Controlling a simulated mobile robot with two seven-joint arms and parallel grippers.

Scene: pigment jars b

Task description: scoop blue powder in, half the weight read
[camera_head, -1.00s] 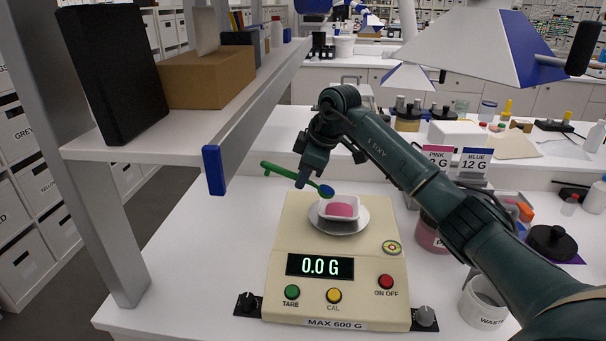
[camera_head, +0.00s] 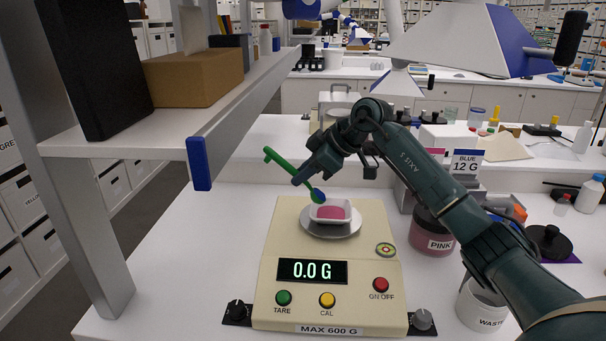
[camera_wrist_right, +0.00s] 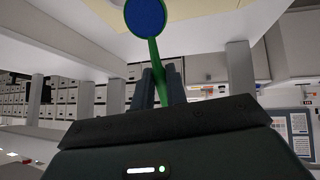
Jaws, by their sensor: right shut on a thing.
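My right gripper (camera_head: 299,179) is shut on the handle of a green scoop (camera_head: 283,164). The scoop's bowl, with blue powder (camera_head: 318,195), is at the rear left rim of a white weighing boat (camera_head: 315,214); I cannot tell whether they touch. The scoop slants, handle end up. In the right wrist view the blue-filled bowl (camera_wrist_right: 147,17) is beyond the fingers (camera_wrist_right: 160,88). Pink powder (camera_head: 331,212) lies in the boat; I see no blue on it. The boat sits on the pan (camera_head: 332,230) of a cream scale (camera_head: 366,268) reading 0.0 G. My left gripper is out of view.
A pink jar (camera_head: 432,232) and a waste cup (camera_head: 481,305) stand right of the scale, by my right arm. A card (camera_head: 467,162) reads BLUE 12 G. A shelf (camera_head: 200,125) with a brown box (camera_head: 196,79) overhangs at left. The table left of the scale is clear.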

